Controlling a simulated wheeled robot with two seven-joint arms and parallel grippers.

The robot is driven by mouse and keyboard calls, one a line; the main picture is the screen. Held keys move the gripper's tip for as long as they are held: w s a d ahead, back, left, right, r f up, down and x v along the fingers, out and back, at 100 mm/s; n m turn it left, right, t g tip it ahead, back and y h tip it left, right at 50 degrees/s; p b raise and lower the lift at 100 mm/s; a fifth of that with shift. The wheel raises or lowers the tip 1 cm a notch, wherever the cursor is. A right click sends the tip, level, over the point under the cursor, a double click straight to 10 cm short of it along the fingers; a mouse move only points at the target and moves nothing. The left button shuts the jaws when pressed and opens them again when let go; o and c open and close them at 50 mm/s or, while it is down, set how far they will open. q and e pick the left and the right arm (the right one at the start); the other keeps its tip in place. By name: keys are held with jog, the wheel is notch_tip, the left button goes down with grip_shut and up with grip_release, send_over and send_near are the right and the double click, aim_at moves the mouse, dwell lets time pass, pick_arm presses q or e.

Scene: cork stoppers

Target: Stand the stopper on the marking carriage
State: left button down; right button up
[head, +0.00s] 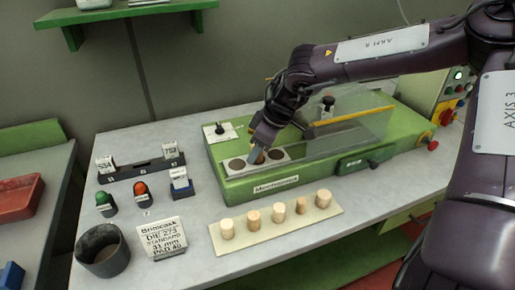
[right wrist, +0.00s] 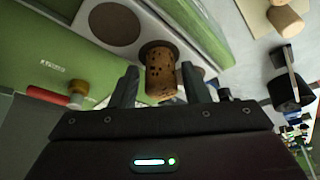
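A speckled brown cork stopper (right wrist: 161,77) shows in the right wrist view between the two fingers of my right gripper (head: 258,151). A narrow gap shows on each side of it, so the gripper looks open around it. The stopper's far end meets a dark round spot on the pale plate of the marking carriage (head: 286,151), apparently standing there. In the head view the fingers mostly hide the stopper, with dark spots on either side. The carriage lies on the green machine (head: 232,190). My left gripper is not in view.
Several pale stoppers stand in a row on a cream board (head: 262,242) in front of the machine. A clear guard (head: 350,125) stands right of the gripper. A sign (head: 163,238), a dark cup (head: 102,255) and a dark rack (head: 139,171) are at left.

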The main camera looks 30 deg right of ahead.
jog(key=shift+o, duration=0.3)
jog(key=shift+r, duration=0.1)
jog(key=shift+r+p, duration=0.25)
jog(key=shift+p, duration=0.1)
jog(key=b+v, duration=0.1)
jog(key=v, duration=1)
jog(key=shift+r, duration=0.35)
jog(key=shift+s, duration=0.1)
